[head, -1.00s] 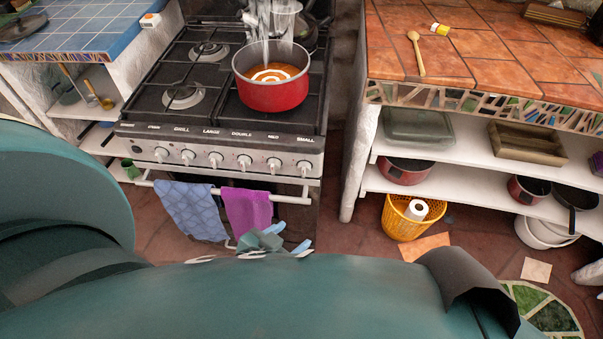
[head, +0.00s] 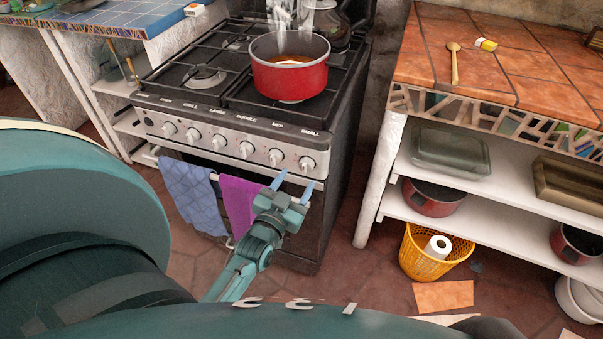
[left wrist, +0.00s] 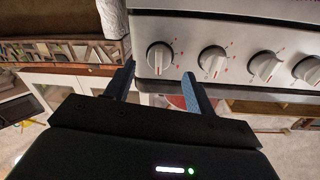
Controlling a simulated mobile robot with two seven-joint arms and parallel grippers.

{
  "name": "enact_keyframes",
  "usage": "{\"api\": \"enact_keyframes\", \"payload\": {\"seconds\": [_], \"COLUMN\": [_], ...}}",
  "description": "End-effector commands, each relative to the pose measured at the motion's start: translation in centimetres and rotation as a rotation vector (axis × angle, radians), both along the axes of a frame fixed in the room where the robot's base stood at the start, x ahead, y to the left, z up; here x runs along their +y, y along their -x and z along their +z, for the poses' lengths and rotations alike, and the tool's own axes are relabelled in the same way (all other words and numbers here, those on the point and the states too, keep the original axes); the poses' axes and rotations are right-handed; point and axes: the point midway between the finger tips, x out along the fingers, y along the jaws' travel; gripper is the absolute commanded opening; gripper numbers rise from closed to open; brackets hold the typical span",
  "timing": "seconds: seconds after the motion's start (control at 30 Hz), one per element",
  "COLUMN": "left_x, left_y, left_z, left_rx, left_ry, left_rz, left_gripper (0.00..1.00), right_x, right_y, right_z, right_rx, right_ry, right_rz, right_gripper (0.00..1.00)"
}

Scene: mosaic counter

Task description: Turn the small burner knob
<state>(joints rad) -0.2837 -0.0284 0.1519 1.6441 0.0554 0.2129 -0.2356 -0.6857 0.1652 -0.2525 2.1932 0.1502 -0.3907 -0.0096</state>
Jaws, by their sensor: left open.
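The small burner knob (head: 307,164) is the rightmost white knob on the stove's front panel, below the label SMALL. My left gripper (head: 292,185) is in front of the stove, just below that knob, with its two blue fingers open and pointing up toward the panel. In the left wrist view the open left gripper (left wrist: 158,72) has one finger on each side of the lower part of the nearest knob (left wrist: 160,57) as pictured. That knob's pointer stands nearly upright there. I see no clear contact. My right gripper is not in view.
Several other knobs (head: 246,149) line the panel. A red pot (head: 290,78) steams on the stove. A purple towel (head: 236,203) and a blue towel (head: 188,190) hang from the oven rail beside my left arm. A yellow basket (head: 418,264) stands on the floor at right.

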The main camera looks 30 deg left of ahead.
Motion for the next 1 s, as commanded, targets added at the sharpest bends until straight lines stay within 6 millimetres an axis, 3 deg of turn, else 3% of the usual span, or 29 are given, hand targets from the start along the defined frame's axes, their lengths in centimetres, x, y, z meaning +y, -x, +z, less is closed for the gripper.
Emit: {"api": "enact_keyframes", "payload": {"seconds": [0.1, 0.23, 0.63, 1.0], "left_x": [0.3, 0.5, 0.6, 0.6], "left_y": [-2.1, -3.4, -4.1, -4.0], "left_z": [0.0, -0.1, -0.1, 0.0], "left_rx": [-0.001, 0.000, 0.001, 0.001], "left_ry": [0.000, 0.000, 0.000, 0.000], "left_rz": [0.000, -0.001, -0.001, -0.001], "left_gripper": [0.55, 0.55, 0.55, 0.24], "right_x": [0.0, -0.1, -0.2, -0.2], "right_y": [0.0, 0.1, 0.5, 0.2], "right_z": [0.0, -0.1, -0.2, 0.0], "right_rx": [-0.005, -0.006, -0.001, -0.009], "right_ry": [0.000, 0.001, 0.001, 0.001], "right_rz": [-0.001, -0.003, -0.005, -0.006], "right_gripper": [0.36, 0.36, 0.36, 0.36]}}
